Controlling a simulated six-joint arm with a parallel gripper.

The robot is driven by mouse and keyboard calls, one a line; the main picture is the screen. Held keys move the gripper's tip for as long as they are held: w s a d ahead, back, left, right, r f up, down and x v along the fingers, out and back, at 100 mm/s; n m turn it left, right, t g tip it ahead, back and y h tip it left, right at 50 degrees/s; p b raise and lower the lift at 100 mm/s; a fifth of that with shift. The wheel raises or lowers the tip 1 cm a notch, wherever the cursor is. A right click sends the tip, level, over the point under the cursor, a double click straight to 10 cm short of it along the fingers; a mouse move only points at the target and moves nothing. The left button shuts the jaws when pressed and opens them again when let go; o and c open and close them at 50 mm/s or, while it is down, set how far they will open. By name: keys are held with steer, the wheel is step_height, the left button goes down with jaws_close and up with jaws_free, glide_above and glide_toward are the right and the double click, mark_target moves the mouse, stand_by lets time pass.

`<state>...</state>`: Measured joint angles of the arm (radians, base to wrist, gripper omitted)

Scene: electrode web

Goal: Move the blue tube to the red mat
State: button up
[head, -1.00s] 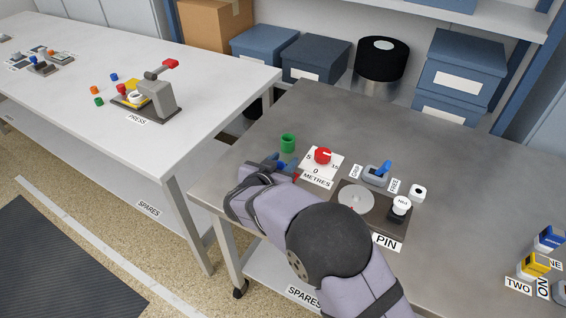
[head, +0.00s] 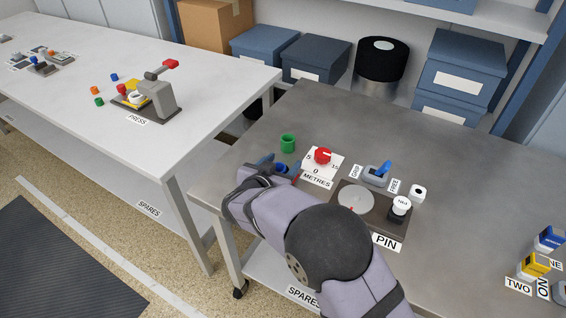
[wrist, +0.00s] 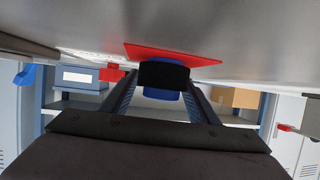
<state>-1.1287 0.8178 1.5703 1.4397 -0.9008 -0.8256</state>
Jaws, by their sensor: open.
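The blue tube (head: 281,169) shows partly between the fingertips of my gripper (head: 280,166) in the head view, at the front left of the grey table. In the wrist view, which is upside down, the blue tube (wrist: 161,94) is between the fingers, with a black block covering its middle. The red mat (wrist: 170,53) is at the tube's table end, and they appear to touch. In the head view only a bit of red shows beside the right fingertip; my wrist hides the rest. My gripper is open around the tube.
A dial plate with a red knob (head: 322,156) lies close on the right. Beyond it are a blue-levered switch (head: 378,172) and a dark PIN base (head: 378,222). The table behind these is clear.

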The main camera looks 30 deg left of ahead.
steer(key=v, duration=1.1)
steer(key=shift+s, duration=0.1)
steer(key=w+d+r+n+g+y+p, duration=0.1)
steer(key=w+d+r+g+y+p, duration=0.15)
steer(key=w+d+p, duration=0.35)
steer(key=w+d+r+g+y+p, duration=0.1)
steer(key=w+d+r+g, duration=0.1)
steer(key=w+d+r, duration=0.35)
steer(key=s+d+g+h+p, duration=0.1)
steer(key=s+d+g+p, duration=0.1)
steer(key=s+d, duration=0.5)
steer(key=s+d+f+m+g+h+p, duration=0.1)
steer(key=s+d+g, duration=0.3)
steer(key=s+d, duration=0.4)
steer(key=s+d+f+m+g+h+p, duration=0.1)
steer(key=s+d+g+h+p, duration=0.2)
steer(key=d, duration=1.5)
steer(key=s+p, duration=0.1)
steer(key=s, duration=0.3)
steer(key=shift+s, duration=0.3)
